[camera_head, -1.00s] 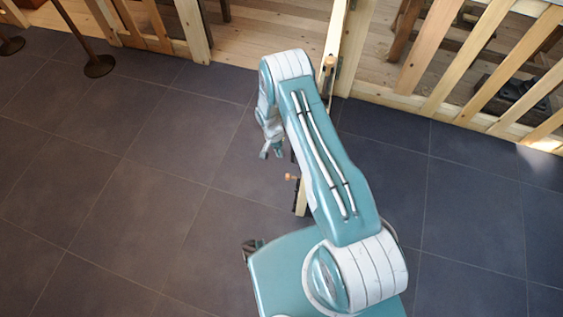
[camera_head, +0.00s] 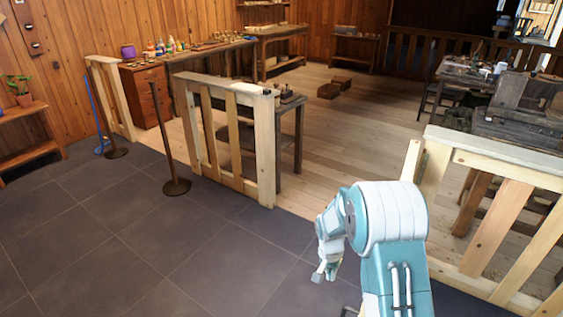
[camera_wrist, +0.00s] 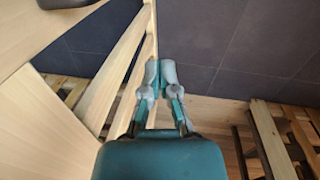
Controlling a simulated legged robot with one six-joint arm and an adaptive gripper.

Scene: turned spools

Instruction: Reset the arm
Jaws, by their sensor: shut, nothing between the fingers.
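My gripper (camera_head: 326,266) hangs at the end of my folded teal and white arm, at the lower right of the head view. In the wrist view my gripper (camera_wrist: 160,66) points up the picture. Its two grey fingertips are together and hold nothing. No turned spool can be made out near it. Wooden slats and dark floor tiles lie beyond the fingers in the wrist view.
A wooden fence panel (camera_head: 232,140) stands left of an opening onto a plank floor (camera_head: 370,130). Another fence panel (camera_head: 500,220) stands close to my arm on the right. A post on a round base (camera_head: 177,187) stands at the left. The dark tiled floor (camera_head: 150,240) at lower left is clear.

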